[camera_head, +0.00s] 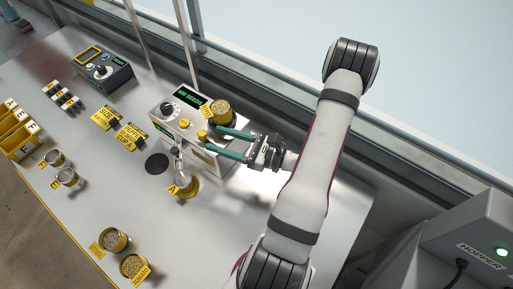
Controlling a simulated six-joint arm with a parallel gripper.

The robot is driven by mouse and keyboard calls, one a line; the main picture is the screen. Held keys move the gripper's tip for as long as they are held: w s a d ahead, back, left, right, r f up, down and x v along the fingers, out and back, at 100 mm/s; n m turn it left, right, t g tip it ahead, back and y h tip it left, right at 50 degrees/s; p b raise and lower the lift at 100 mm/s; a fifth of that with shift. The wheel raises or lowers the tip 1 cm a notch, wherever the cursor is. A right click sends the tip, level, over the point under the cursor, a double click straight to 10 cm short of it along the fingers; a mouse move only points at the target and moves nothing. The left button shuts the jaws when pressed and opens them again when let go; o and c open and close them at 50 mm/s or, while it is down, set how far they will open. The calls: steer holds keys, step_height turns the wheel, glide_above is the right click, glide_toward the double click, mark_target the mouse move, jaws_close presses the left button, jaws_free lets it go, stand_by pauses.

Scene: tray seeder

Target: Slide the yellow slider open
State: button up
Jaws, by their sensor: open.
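The seeder box (166,124) stands near the middle of the table, with a dark knob and a lit display reading "NO SEEDS". A small yellow piece (202,134), which looks like the yellow slider, sits on its top face below the yellow seed cup (220,112). My gripper (210,138) comes in from the right with its two teal fingers apart. The fingertips are at the box, one on either side of the yellow piece as seen here. I cannot tell whether they touch it. Part of the box's right side is hidden behind the fingers.
Two seed cups (115,241) stand at the front edge. Labelled yellow bins (14,135) are far left. A grey hopper unit (470,235) stands at right.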

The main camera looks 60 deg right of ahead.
steer(key=v, duration=1)
steer(key=w+a+r+n+g+y, duration=0.2)
steer(key=a+r+n+g+y, duration=0.15)
steer(key=a+n+g, duration=0.35)
steer(key=w+a+r+n+g+y, duration=0.2)
steer(key=a+r+n+g+y, duration=0.15)
steer(key=a+n+g, duration=0.35)
steer(key=s+a+r+n+g+h, duration=0.3)
steer(key=s+a+n+h, duration=0.5)
steer(key=a+n, duration=0.3)
steer(key=shift+s+n+g+h, duration=0.15)
steer(key=shift+n+g+h, duration=0.15)
steer(key=shift+n+h, duration=0.75)
steer(key=shift+r, duration=0.15)
